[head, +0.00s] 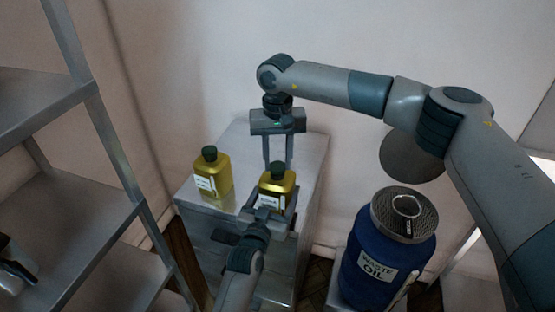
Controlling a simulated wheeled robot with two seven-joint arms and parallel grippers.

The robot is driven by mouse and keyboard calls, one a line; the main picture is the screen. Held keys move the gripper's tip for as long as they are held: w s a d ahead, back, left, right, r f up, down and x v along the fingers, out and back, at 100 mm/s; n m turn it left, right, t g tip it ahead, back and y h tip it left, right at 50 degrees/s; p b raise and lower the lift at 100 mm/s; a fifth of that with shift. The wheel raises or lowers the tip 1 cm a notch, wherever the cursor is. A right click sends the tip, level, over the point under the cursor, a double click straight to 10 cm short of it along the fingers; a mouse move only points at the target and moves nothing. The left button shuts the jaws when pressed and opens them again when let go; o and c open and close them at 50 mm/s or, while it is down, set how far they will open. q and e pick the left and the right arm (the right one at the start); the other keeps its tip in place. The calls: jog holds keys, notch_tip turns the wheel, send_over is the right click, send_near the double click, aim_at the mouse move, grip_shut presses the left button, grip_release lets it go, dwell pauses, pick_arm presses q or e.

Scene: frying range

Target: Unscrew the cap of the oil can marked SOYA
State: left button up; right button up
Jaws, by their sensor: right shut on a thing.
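Two yellow oil cans with dark green caps stand on the grey metal cabinet (235,150). The right-hand can (280,187) is upright between my grippers. Its pale label is partly covered and too small to read surely. My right gripper (278,163) comes from above, pointing down, and is shut on this can's cap (278,170). My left gripper (271,204) reaches in from the front, with its fingers at the sides of the can's body, and looks shut on it. The other can (214,176) stands apart to the left, capped, its label also unreadable.
A blue drum (365,245) labelled WASTE OIL, with a mesh top, stands at the right of the cabinet. A metal shelf rack (75,215) fills the left side. The wall is close behind the cabinet. The cabinet top behind the cans is clear.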

aim_at(277, 166)
jog(key=shift+r, duration=0.2)
jog(key=shift+r, duration=0.7)
jog(key=shift+r, duration=0.25)
dwell(0.4)
jog(key=shift+r, duration=1.95)
pick_arm(q)
jog(key=o, duration=2.2)
jog(key=shift+c, duration=0.2)
jog(key=shift+v, duration=0.8)
pick_arm(e)
jog(key=shift+f, duration=0.25)
pick_arm(q)
jog(key=b+v, duration=0.2)
jog(key=v, duration=0.8)
jog(key=shift+s+b, duration=0.2)
jog(key=shift+b, duration=0.2)
pick_arm(e)
notch_tip(277, 166, down, 2)
jog(key=shift+f, duration=0.15)
